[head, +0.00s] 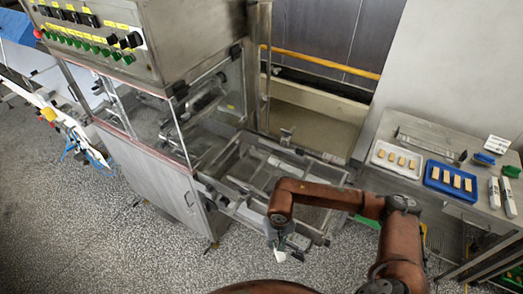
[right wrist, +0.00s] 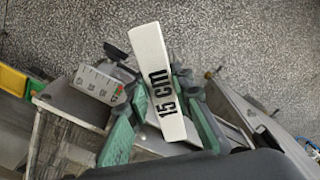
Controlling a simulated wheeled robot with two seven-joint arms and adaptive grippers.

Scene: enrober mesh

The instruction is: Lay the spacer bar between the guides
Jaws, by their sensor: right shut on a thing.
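The spacer bar is white and marked "15 cm" (right wrist: 158,75). My right gripper (right wrist: 163,90) is shut on it, with a green finger on each side. The bar's far end sticks out past the fingertips. In the head view my right gripper (head: 287,243) hangs just in front of the machine's open mesh bed (head: 322,221), with a small white part of the bar (head: 281,256) showing below it. The bed has metal rails and crossbars; which of them are the guides I cannot tell, and my arm hides part of the bed. My left gripper is not in view.
A steel side table (head: 446,148) at right holds a white tray (head: 377,160) and a blue tray (head: 431,182) of small tan blocks, plus two white labelled bars (head: 501,194). The control cabinet (head: 105,40) stands at left. A grey marked block (right wrist: 98,85) shows near the bar.

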